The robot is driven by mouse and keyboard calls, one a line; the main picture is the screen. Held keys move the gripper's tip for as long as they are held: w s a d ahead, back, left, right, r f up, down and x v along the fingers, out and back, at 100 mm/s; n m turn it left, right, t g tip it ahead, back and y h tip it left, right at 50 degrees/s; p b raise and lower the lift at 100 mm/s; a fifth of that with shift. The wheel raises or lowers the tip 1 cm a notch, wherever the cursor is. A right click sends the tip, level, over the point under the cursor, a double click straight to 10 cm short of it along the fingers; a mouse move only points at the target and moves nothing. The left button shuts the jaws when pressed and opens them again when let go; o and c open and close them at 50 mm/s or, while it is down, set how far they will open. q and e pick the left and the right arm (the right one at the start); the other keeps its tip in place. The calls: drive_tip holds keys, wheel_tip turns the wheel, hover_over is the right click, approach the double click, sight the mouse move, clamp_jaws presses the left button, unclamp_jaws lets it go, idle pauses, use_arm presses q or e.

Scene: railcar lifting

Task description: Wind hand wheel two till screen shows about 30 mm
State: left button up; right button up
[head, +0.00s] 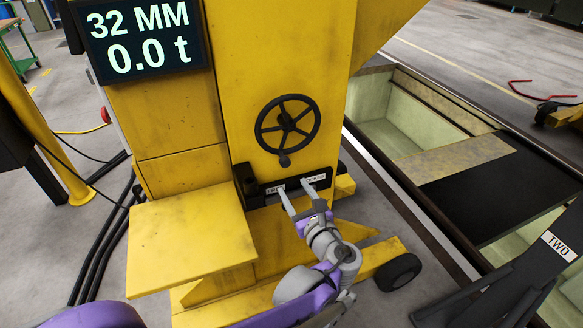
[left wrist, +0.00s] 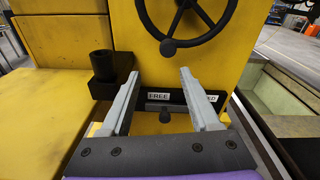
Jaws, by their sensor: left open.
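The hand wheel (head: 287,125) is black and spoked, with a knob (head: 284,160) at its bottom, on the front of a yellow column (head: 275,50). The wheel's lower part and knob also show at the top of the left wrist view (left wrist: 169,46). The screen (head: 140,38) reads 32 MM and 0.0 t. My left gripper (head: 299,186) is open and empty, below the wheel, in front of a black plate. In the left wrist view its fingers (left wrist: 160,73) stand apart, below the knob. A label TWO (head: 558,246) is on a dark part at right. My right gripper is not in view.
The black plate (head: 256,193) has a FREE label (left wrist: 159,96), a partly hidden second label and a small knob (left wrist: 165,117). A black cup (left wrist: 102,65) is left of it. A yellow ledge (head: 190,240) juts out at left. A pit (head: 410,115) lies at right.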

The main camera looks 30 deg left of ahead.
sight(287, 165)
use_arm(q)
drive_tip(key=shift+m+t, duration=0.4)
drive_tip(key=shift+m, duration=0.3)
drive_tip(key=x, duration=1.1)
drive_tip(key=shift+w+d+r+b, duration=0.3)
drive_tip(key=shift+w+r+b, duration=0.1)
clamp_jaws()
